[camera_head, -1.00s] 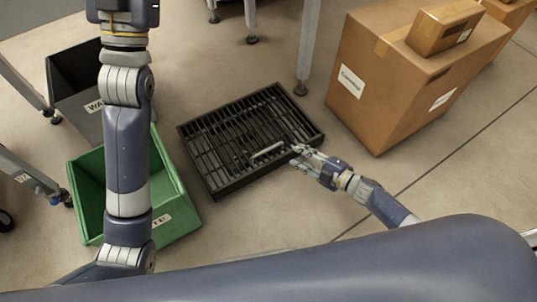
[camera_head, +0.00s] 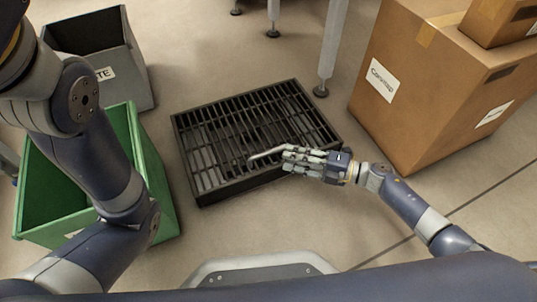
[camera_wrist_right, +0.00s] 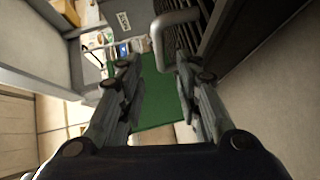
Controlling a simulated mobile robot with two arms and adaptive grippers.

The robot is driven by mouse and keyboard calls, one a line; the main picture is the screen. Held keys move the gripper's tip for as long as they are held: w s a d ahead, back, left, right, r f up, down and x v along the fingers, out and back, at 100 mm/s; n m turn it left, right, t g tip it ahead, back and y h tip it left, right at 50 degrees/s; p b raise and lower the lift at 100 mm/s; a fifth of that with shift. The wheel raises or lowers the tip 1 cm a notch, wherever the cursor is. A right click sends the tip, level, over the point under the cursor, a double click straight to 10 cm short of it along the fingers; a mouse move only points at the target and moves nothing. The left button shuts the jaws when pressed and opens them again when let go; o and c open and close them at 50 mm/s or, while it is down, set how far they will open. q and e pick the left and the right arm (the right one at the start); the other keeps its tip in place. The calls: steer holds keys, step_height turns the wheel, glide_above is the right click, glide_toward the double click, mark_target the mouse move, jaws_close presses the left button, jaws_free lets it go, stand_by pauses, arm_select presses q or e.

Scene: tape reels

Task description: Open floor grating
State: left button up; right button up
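The black floor grating (camera_head: 215,165) lies flat in its frame on the floor, in the middle of the head view. A pale grey bar handle (camera_head: 265,154) shows at its near side. My right gripper (camera_head: 286,157) is at the right end of the handle. In the right wrist view the fingers (camera_wrist_right: 160,72) are spread apart and the bent handle (camera_wrist_right: 178,17) reaches down between their tips. I cannot tell whether they touch it. The part of the handle by the fingers is hidden in the head view. My left arm shows at the left, but its gripper is out of view.
A green bin (camera_head: 150,160) and a grey bin (camera_head: 135,65) stand left of the grating. A large cardboard box (camera_head: 425,90) with a smaller box (camera_head: 490,20) on top stands at the right. A metal leg (camera_head: 331,50) rises behind the grating. Floor in front is clear.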

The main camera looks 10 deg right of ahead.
mark_target(268, 152)
steer(key=b+x, duration=0.3)
steer(key=x, duration=0.4)
steer(key=shift+w+a+f, duration=0.15)
steer(key=shift+w+a+b, duration=0.25)
steer(key=shift+a+b, duration=0.15)
jaws_close()
